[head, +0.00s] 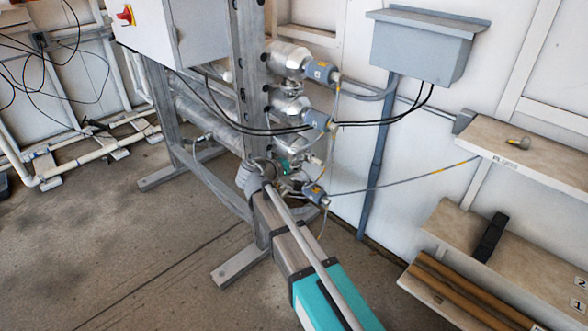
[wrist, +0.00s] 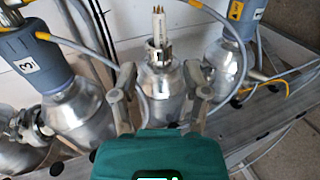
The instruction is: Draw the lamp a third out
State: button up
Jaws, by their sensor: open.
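The lamp (wrist: 157,28) shows in the wrist view as a pale end cap with brass pins, standing in the mouth of a shiny metal chamber end (wrist: 158,85). No plug is on it. My gripper (wrist: 158,72) is open, with one finger on each side of this chamber end, below the lamp's cap in the picture. I see no finger touching the lamp. In the head view my gripper's green body (head: 286,166) is low on the reactor rack, among the chamber ends; the lamp cannot be made out there.
Grey plugs with cables, one marked 3 (wrist: 30,62) and one with a yellow label (wrist: 242,18), flank the lamp. A loose plug (head: 518,142) lies on the shelf marked PLUGS (head: 486,143).

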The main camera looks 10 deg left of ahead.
aim_at(315, 162)
jog(key=shift+b+x, duration=1.6)
jog(key=shift+x, duration=3.4)
grip_shut()
jog(key=shift+d, duration=0.1)
jog(key=shift+s+d+r, duration=0.1)
jog(key=shift+s+d, duration=0.75)
jog(key=shift+d, duration=0.35)
jog(key=shift+s+d+r, duration=0.1)
jog(key=shift+s+d, duration=0.75)
jog(key=shift+d, duration=0.3)
